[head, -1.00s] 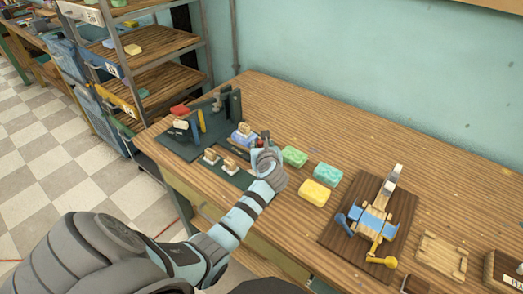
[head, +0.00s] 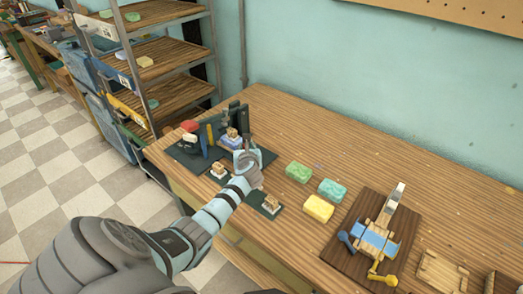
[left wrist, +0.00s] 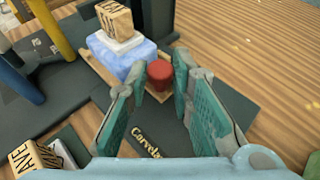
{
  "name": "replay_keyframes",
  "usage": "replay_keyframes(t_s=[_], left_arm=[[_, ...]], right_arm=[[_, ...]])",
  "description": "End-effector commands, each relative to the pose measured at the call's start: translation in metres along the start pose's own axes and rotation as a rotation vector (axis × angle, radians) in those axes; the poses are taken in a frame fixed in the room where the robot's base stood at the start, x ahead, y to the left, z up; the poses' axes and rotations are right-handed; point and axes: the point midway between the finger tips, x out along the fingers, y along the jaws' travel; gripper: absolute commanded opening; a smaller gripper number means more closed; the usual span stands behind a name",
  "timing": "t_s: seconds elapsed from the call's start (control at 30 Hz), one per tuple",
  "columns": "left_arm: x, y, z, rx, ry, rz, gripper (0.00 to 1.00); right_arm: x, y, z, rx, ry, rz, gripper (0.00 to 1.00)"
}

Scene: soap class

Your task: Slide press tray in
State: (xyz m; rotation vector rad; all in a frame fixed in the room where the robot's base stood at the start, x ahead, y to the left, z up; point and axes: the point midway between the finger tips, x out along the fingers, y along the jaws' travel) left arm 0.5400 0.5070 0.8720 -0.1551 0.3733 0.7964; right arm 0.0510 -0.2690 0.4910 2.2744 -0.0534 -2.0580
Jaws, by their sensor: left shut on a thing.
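The press tray (left wrist: 97,68) is a thin light-wood board on the dark press base, carrying a blue soap (left wrist: 118,52) with a wooden stamp block (left wrist: 115,18) on top. A red knob (left wrist: 160,74) stands at its near end. My left gripper (left wrist: 155,85) is shut on this knob, a finger on each side. In the head view, my left gripper (head: 247,158) is at the near right side of the dark press (head: 237,112), and the blue soap (head: 231,142) is close to the uprights. My right gripper is not in view.
Wooden stamps (head: 218,170) stand on the dark mat in front of the press. Green soaps (head: 299,172) and a yellow soap (head: 318,208) lie to the right. A wooden fixture (head: 375,240) is farther right. The bench behind is clear.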

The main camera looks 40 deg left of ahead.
Motion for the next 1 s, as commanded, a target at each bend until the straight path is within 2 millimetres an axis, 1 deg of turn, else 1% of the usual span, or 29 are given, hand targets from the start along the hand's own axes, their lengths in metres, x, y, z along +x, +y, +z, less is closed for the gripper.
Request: replay_keyframes(t_s=[0.03,0.1,0.2,0.5,0.53,0.57,0.87,0.97,1.0], left_arm=[[0.006,0.007,0.004,-0.001,-0.001,0.001,0.00],[0.014,0.014,0.006,-0.003,0.000,-0.001,0.00],[0.019,0.020,0.008,-0.004,0.000,-0.002,0.00],[0.021,0.023,0.009,-0.003,-0.002,0.001,0.00],[0.021,0.024,0.009,-0.003,-0.002,0.002,0.26],[0.021,0.024,0.009,-0.003,-0.002,0.002,0.28],[0.020,0.021,0.008,-0.003,-0.001,-0.001,0.28],[0.014,0.021,0.007,-0.004,-0.001,-0.001,0.28],[0.009,0.021,0.008,-0.004,-0.003,-0.002,0.28]], right_arm=[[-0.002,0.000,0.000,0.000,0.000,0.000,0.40],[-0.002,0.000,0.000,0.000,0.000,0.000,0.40],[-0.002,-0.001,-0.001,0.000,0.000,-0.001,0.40],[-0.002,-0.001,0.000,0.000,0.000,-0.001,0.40],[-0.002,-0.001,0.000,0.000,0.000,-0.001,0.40],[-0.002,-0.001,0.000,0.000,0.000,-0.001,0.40],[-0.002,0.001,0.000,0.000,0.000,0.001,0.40],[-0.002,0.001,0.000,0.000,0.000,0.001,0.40],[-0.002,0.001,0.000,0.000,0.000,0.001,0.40]])
